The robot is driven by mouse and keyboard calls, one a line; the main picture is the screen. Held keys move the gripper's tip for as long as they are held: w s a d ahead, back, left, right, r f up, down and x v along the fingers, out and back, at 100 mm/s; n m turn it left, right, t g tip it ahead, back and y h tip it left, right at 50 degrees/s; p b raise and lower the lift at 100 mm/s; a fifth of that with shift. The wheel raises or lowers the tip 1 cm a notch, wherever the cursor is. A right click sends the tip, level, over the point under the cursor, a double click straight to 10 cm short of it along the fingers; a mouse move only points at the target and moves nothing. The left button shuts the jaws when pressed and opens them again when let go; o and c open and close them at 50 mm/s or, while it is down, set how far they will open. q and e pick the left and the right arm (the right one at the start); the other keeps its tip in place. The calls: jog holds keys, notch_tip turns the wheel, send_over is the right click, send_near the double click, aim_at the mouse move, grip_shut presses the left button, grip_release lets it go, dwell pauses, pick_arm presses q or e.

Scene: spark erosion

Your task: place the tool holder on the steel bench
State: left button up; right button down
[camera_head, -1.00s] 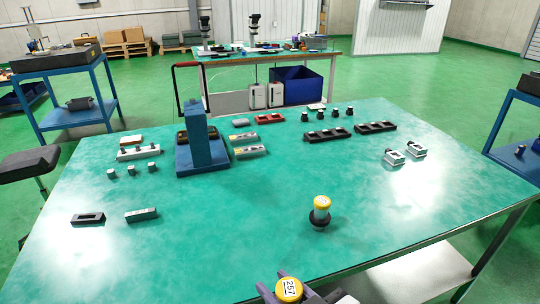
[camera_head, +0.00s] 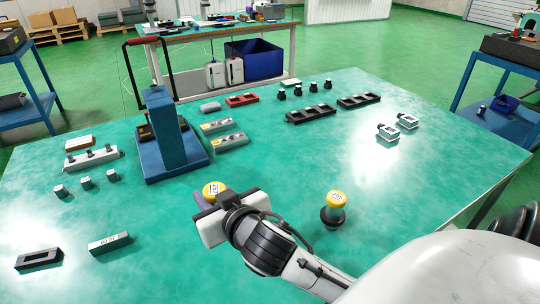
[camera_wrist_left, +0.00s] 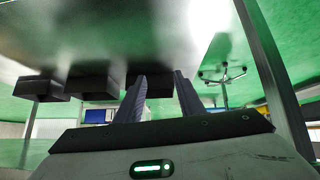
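A yellow-capped tool holder (camera_head: 214,188) with a number on its cap is in my right gripper (camera_head: 206,198), left of the middle of the head view. The gripper is shut around it and hides its lower part. It appears to be over the green-topped bench (camera_head: 300,165); its height above the top cannot be told. A second yellow-capped holder (camera_head: 336,201) stands upright in a dark ring on the bench, to the right. My left gripper (camera_wrist_left: 160,82) shows only in the left wrist view. Its two fingers are apart with nothing visible between them.
A blue fixture (camera_head: 174,140) stands left of the held holder. Black racks (camera_head: 311,114), grey blocks (camera_head: 110,243) and small parts lie around the bench. Dark boxes (camera_wrist_left: 90,86) lie beyond the left fingers.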

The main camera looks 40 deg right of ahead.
jog(key=w+r+b, duration=0.1)
jog(key=w+r, duration=0.2)
jog(key=w, duration=0.2)
notch_tip(320, 180, down, 10)
jog(key=shift+d+f+b, duration=0.1)
jog(key=shift+d+b, duration=0.05)
jog(key=shift+b, duration=0.8)
jog(key=c, duration=1.3)
grip_release()
jog(key=shift+f, duration=0.15)
jog(key=shift+c, duration=0.2)
jog(key=v, duration=1.2)
jog(key=shift+r+m, duration=0.25)
jog(key=shift+m, duration=0.05)
